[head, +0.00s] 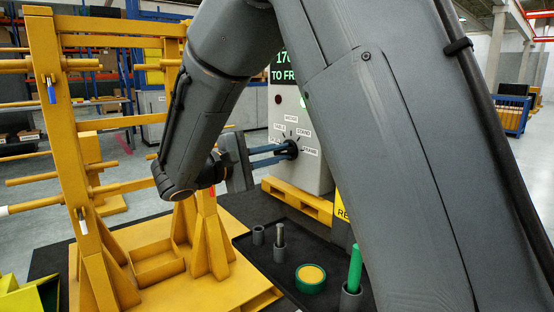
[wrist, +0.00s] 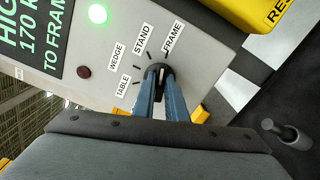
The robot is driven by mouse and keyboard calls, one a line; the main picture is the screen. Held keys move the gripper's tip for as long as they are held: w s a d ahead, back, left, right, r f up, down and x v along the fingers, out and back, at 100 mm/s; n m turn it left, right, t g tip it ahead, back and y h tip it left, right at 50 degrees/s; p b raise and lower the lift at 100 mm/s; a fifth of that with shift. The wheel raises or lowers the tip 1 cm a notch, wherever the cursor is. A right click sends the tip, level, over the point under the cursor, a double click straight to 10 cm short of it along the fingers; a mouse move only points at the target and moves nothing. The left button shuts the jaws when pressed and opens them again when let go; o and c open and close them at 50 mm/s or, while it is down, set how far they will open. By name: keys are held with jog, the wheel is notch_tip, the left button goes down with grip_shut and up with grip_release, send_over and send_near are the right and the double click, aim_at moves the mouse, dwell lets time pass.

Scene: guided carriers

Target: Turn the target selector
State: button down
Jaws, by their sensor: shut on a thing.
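The target selector (wrist: 158,70) is a dark round knob on the face of a light grey control box (wrist: 210,40). Labels TABLE, WEDGE, STAND and FRAME fan around it. My gripper (wrist: 161,84) has two blue fingers shut on the knob's handle, which shows as a dark bar between them. In the head view my gripper (head: 284,151) reaches the selector from the left, and its fingers touch the knob. The fingers partly hide the knob, so I cannot tell which label its pointer faces.
A lit green lamp (wrist: 97,14) and a dark red lamp (wrist: 84,72) are on the box beside a display (wrist: 38,35). A yellow frame (head: 70,130) with bars stands at left. A black tray (head: 262,262) holds cups and a green roll (head: 311,278) below my arm.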

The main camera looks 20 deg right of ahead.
jog(key=shift+f+m+b, duration=0.1)
jog(key=shift+m+b, duration=0.45)
jog(key=shift+m, duration=0.25)
jog(key=c, duration=1.8)
grip_release()
jog(key=v, duration=0.8)
jog(key=shift+d, duration=0.1)
